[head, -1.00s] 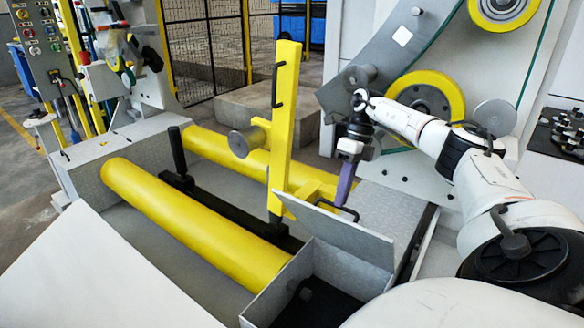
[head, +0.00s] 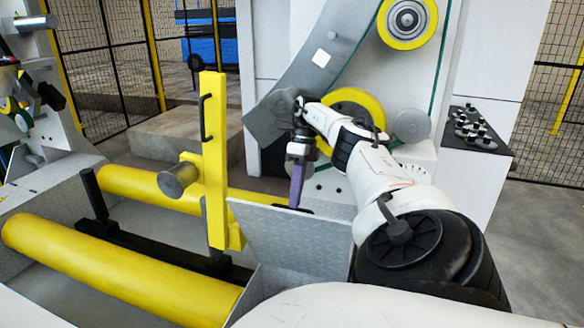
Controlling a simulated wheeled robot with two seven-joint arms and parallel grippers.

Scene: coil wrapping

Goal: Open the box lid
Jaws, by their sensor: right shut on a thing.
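The grey metal box (head: 246,292) is at the lower middle of the head view, partly hidden by my own body. Its patterned grey lid (head: 290,245) stands raised and tilted, with the box's inside mostly out of sight. A dark handle (head: 310,212) shows at the lid's upper edge. My right gripper (head: 294,205) reaches down behind the lid with its purple fingers, shut on the handle at that edge. The fingertips are partly hidden by the lid. My left gripper is not in view.
A yellow post (head: 215,150) stands just left of the lid. Two yellow rollers (head: 110,275) lie to the left. The grey machine with yellow wheels (head: 410,20) rises behind my right arm. A dark shelf with small parts (head: 475,132) is at right.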

